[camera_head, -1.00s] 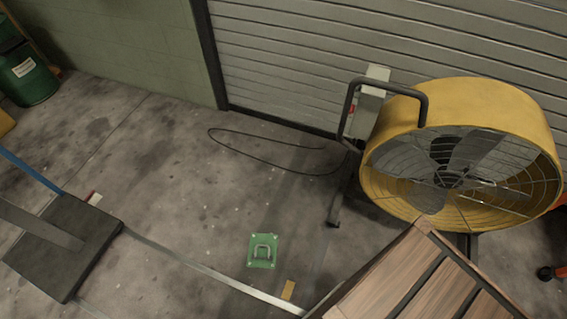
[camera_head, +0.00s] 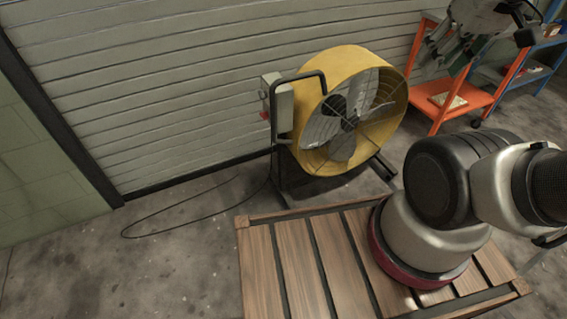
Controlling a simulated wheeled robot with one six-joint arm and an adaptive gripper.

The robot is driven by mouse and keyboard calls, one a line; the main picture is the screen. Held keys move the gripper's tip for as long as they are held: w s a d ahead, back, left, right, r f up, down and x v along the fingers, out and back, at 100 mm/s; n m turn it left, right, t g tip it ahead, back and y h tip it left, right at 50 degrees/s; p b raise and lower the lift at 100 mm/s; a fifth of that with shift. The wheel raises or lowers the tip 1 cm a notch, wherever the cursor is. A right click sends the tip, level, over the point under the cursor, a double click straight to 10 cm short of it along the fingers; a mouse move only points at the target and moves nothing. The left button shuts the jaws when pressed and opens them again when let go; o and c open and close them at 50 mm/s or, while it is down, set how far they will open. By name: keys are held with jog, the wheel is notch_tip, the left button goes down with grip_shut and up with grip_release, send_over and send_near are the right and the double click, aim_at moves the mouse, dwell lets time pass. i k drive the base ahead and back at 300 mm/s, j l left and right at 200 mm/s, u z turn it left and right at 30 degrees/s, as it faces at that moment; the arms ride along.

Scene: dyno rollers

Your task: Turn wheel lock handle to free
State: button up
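No wheel lock handle can be made out in the current head view. My gripper (camera_head: 452,54) is at the upper right, in front of the orange cart. Its fingers look spread apart with nothing between them. It is small and partly dark, and it touches nothing that I can see. My arm rises from the slatted wooden deck at the lower right and hides part of the floor behind it.
A yellow drum fan (camera_head: 346,60) with a black tube frame stands before the grey roller shutter (camera_head: 180,80). A dark cable (camera_head: 160,212) loops on the floor. An orange cart (camera_head: 436,98) and a blue shelf (camera_head: 512,80) stand at right. Floor at lower left is clear.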

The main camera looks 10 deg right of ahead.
aim_at(265, 116)
jog(key=k+j, duration=0.15)
jog(key=j, duration=0.3)
jog(key=j+z, duration=0.1)
jog(key=j, duration=0.95)
